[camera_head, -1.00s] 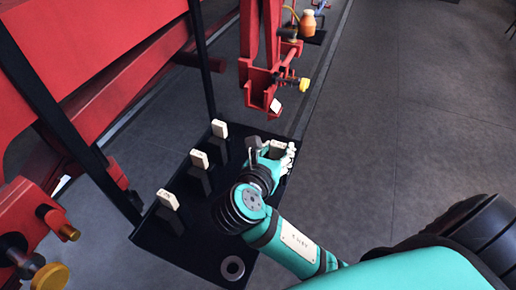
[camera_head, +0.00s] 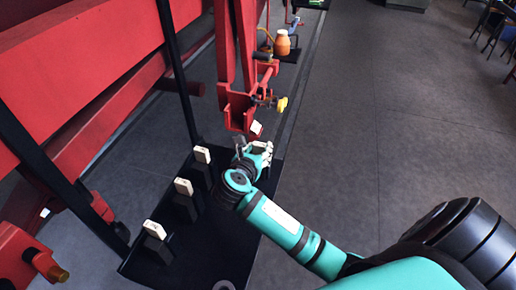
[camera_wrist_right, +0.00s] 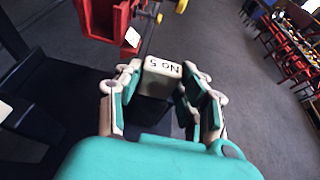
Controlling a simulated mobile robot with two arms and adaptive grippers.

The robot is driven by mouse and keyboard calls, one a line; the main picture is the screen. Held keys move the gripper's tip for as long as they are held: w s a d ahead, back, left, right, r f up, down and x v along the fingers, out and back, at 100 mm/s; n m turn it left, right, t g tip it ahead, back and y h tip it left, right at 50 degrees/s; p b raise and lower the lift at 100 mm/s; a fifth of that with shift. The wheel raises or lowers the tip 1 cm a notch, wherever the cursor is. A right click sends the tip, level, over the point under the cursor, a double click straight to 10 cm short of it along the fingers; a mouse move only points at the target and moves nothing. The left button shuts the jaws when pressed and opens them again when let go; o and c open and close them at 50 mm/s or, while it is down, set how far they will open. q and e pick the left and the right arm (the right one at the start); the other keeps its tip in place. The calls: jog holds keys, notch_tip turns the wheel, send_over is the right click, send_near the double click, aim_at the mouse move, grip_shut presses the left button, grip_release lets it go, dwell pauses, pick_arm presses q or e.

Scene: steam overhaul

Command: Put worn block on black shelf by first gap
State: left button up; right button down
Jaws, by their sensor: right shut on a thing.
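My right gripper (camera_wrist_right: 163,88) is shut on a pale block (camera_wrist_right: 162,67) marked "No 5" in the wrist view. In the head view this gripper (camera_head: 257,150) is over the far end of the black shelf (camera_head: 222,245), and the held block is hard to make out. Three similar pale blocks stand on dark posts along the shelf's left side: far (camera_head: 203,154), middle (camera_head: 183,187) and near (camera_head: 154,230). I cannot tell from any visible wear which block is worn. My left gripper is not in view.
A red bracket (camera_head: 238,112) with a yellow knob (camera_head: 282,104) hangs just beyond the gripper. Red beams (camera_head: 95,120) and dark uprights run along the left. An orange jar (camera_head: 282,43) stands farther back.

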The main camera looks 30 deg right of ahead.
jog(key=shift+w, duration=0.1)
jog(key=c, duration=0.8)
grip_release()
jog(key=b+v, duration=0.1)
jog(key=v, duration=1.1)
